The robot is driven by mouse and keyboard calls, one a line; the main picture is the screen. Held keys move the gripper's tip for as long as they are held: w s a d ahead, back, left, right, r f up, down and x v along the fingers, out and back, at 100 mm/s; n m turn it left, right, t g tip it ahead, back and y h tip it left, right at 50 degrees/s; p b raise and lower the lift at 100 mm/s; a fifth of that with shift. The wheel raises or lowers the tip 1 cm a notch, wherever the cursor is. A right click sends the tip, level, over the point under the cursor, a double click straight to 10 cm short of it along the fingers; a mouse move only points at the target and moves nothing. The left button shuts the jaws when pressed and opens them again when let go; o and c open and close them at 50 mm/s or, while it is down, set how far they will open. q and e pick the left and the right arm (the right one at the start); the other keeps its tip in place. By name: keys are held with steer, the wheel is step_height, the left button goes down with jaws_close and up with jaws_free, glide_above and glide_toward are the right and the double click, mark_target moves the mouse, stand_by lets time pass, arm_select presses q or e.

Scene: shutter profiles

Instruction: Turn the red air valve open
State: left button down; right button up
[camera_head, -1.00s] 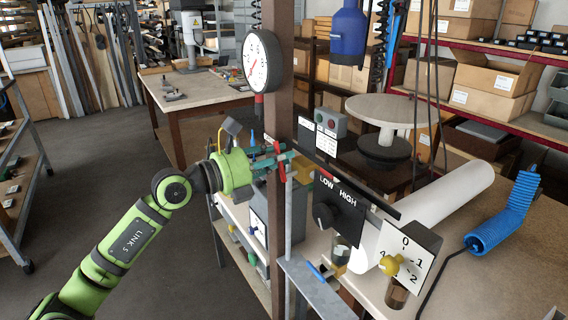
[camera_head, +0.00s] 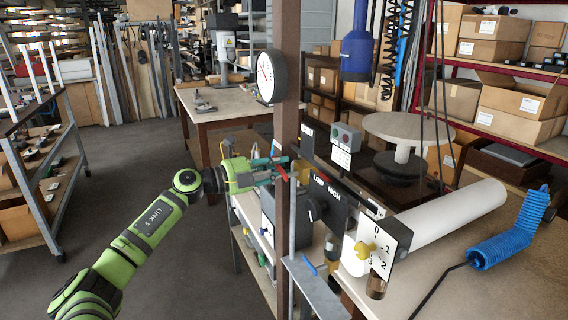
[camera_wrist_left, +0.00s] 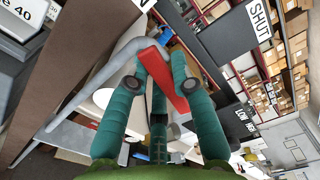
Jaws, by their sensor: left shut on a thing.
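The red air valve's handle (camera_head: 282,173) is a small flat red lever beside the brown post, near the middle of the head view. In the left wrist view the red lever (camera_wrist_left: 165,82) runs diagonally between the teal fingers. My left gripper (camera_head: 280,166) reaches it from the left and is shut on it. The fingertips (camera_wrist_left: 163,62) sit on both sides of the lever in the left wrist view. The valve body behind the lever is mostly hidden by the fingers. A "SHUT" label (camera_wrist_left: 259,20) shows at the upper right of the wrist view. My right gripper is not in view.
The brown post (camera_head: 287,100) carries a round gauge (camera_head: 268,75) above my gripper. A black LOW/HIGH panel (camera_head: 325,195) and a numbered dial plate (camera_head: 385,245) with a yellow knob stand close to the right. A grey upright stands just beside the lever.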

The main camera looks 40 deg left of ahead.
arm_select(q)
steer(key=shift+n+p, duration=0.5)
steer(key=shift+n, duration=0.2)
steer(key=shift+f+n+p, duration=0.25)
steer(key=shift+n+p, duration=0.05)
steer(key=shift+n, duration=0.1)
steer(key=shift+f, duration=0.15)
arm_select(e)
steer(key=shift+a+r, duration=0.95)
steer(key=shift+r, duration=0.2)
arm_select(q)
steer(key=shift+n, duration=0.3)
steer(key=shift+f, duration=0.1)
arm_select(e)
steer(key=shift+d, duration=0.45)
arm_select(q)
steer(key=c, duration=1)
jaws_free()
steer(key=shift+c, duration=0.2)
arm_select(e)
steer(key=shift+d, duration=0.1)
arm_select(q)
steer(key=v, duration=1.2)
